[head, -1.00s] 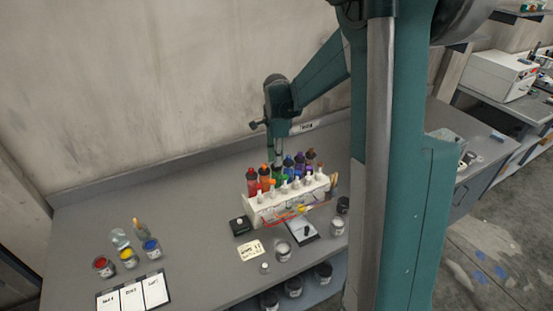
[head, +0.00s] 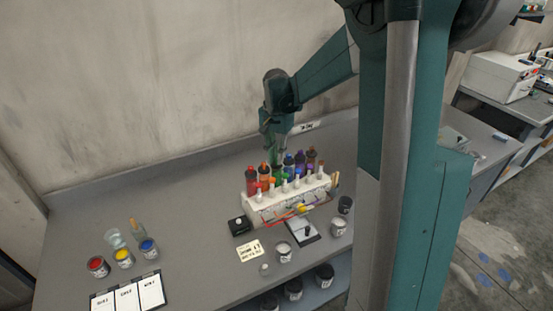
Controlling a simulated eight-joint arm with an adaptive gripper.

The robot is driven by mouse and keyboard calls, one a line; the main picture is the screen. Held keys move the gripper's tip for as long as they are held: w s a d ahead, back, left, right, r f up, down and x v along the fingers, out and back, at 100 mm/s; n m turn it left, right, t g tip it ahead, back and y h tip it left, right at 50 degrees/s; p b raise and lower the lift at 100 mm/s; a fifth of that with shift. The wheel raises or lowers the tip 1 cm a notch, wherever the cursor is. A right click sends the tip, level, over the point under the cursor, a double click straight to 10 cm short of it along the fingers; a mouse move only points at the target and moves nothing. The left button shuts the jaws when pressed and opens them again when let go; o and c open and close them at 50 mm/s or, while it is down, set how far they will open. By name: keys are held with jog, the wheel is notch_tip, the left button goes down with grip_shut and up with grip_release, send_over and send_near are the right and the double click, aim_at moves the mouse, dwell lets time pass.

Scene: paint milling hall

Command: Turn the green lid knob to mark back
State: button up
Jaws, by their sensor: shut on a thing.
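A white rack (head: 290,204) on the bench holds a row of coloured bottles with knobs in front. The green bottle (head: 277,174) stands near the middle of the row, between orange and blue ones. My gripper (head: 278,158) points down over the green bottle from above and behind the rack. It is shut on the green lid knob, as far as this small view shows. The fingertips and the knob are largely hidden by my arm's end and the neighbouring bottles. The marks around the knob are too small to read.
A red bottle (head: 251,179) and a purple bottle (head: 300,160) stand close on either side. Brushes lie before the rack. A black box (head: 239,225), a note (head: 249,250) and several jars stand in front. The bench's left side behind the paint jars is clear.

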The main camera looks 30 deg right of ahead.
aim_at(276, 159)
jog(key=n+b, duration=0.1)
jog(key=n, duration=0.6)
jog(key=shift+b, duration=0.3)
jog(key=n+b, duration=0.1)
jog(key=n, duration=0.5)
jog(key=shift+n, duration=0.4)
jog(key=n, duration=0.6)
jog(key=shift+b, duration=0.3)
jog(key=n, duration=0.6)
jog(key=shift+n, duration=0.3)
jog(key=o, duration=0.9)
jog(key=shift+r, duration=0.15)
jog(key=shift+r, duration=5.9)
